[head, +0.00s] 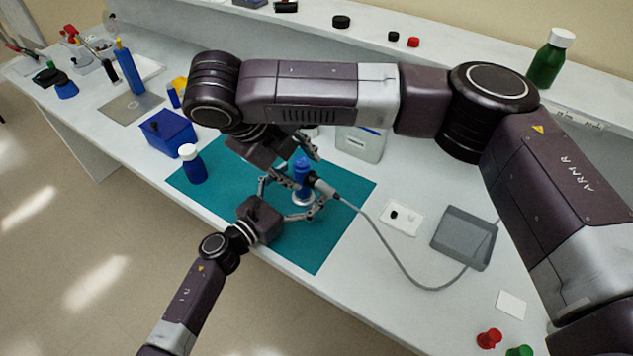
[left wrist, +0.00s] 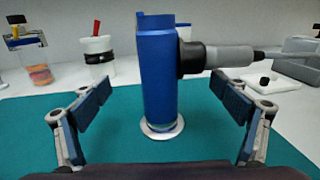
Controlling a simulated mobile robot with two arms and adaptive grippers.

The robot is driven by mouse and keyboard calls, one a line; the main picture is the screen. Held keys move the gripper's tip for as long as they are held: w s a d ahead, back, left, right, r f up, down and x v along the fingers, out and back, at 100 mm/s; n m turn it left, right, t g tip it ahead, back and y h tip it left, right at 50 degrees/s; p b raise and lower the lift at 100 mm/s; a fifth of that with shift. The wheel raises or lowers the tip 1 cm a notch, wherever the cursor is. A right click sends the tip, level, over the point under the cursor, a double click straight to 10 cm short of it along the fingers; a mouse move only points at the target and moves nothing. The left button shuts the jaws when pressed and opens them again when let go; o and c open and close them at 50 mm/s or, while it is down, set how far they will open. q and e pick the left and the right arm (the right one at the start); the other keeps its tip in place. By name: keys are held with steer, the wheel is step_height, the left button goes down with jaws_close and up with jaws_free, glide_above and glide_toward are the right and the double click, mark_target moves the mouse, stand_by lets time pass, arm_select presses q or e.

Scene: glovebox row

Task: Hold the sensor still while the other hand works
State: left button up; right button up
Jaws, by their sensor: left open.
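The sensor (head: 301,174) is a blue upright cylinder on a pale round disc on the teal mat. It also stands in the middle of the left wrist view (left wrist: 156,82), with a black and grey cable plug (left wrist: 215,57) on its right side. My left gripper (head: 296,197) is open, with one finger on each side of the sensor's lower part. In the left wrist view, gaps show between both fingers and the sensor. My right gripper (head: 297,161) reaches in from above, beside the sensor's top, with its fingers spread apart. Its arm hides part of the bench behind.
A grey cable (head: 381,237) runs from the plug to a grey tray-like box (head: 464,238). A blue bottle (head: 192,166) with a white cap and a blue box (head: 167,134) stand to the left. The mat's front part (head: 300,250) is clear.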

arm_select(q)
steer(key=v, duration=1.2)
